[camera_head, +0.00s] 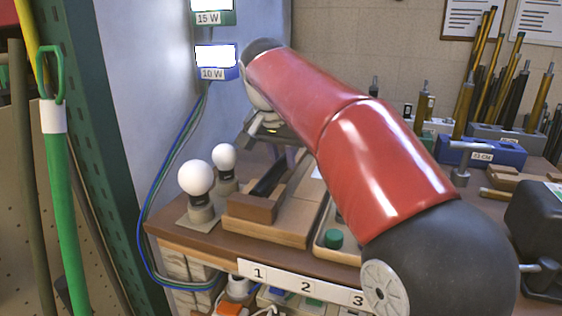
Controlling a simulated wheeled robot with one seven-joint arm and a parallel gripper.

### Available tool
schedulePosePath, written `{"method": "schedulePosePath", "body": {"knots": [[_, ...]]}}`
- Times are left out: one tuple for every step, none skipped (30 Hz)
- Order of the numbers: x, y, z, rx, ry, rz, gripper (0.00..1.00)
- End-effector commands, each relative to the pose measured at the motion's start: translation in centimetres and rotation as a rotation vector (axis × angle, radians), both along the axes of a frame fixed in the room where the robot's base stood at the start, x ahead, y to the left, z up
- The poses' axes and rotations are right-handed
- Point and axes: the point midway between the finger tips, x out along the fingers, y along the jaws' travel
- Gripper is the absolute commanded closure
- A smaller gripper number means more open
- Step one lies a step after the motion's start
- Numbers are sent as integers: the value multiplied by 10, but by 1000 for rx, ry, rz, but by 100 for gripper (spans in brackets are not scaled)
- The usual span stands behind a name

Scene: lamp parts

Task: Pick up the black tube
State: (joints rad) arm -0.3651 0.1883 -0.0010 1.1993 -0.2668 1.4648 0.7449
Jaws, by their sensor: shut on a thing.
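A black tube (269,179) lies slanted in a wooden holder (262,228) on the brown bench at the centre left. Its near end is by a darker wooden block, and its far end runs up toward my gripper (284,156). My gripper points down from the wrist at the tube's far end and is shut on the tube. The fingertips are small and partly in shadow, so the exact contact is hard to see. The tube still appears to be down in the holder.
Two white bulbs (196,178) on stands are left of the holder. A tray with a green cap (334,238) is to its right. Brass and black tubes stand in racks (487,152) at the right. A 10 W box (217,62) hangs on the wall.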

Motion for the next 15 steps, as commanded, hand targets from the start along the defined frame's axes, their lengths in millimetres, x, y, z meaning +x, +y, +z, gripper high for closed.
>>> {"method": "schedulePosePath", "body": {"knots": [[1, 0, 7, 1, -3, 0, 100], [1, 0, 10, 1, -3, 0, 100], [0, 0, 16, 1, -3, 0, 100], [1, 0, 20, 1, -3, 0, 100], [1, 0, 25, 2, -4, -1, 100], [0, 0, 32, 2, -3, -1, 100], [1, 0, 38, 2, -4, -1, 100], [1, 0, 43, 1, -3, 0, 100], [1, 0, 51, 1, -4, 0, 100], [1, 0, 58, 1, -4, 0, 100], [1, 0, 64, 1, -3, 0, 100], [1, 0, 72, 1, -3, 0, 100], [1, 0, 78, 1, -3, 0, 100], [1, 0, 83, 1, -3, 0, 100], [1, 0, 83, 1, -1, -1, 100]]}}
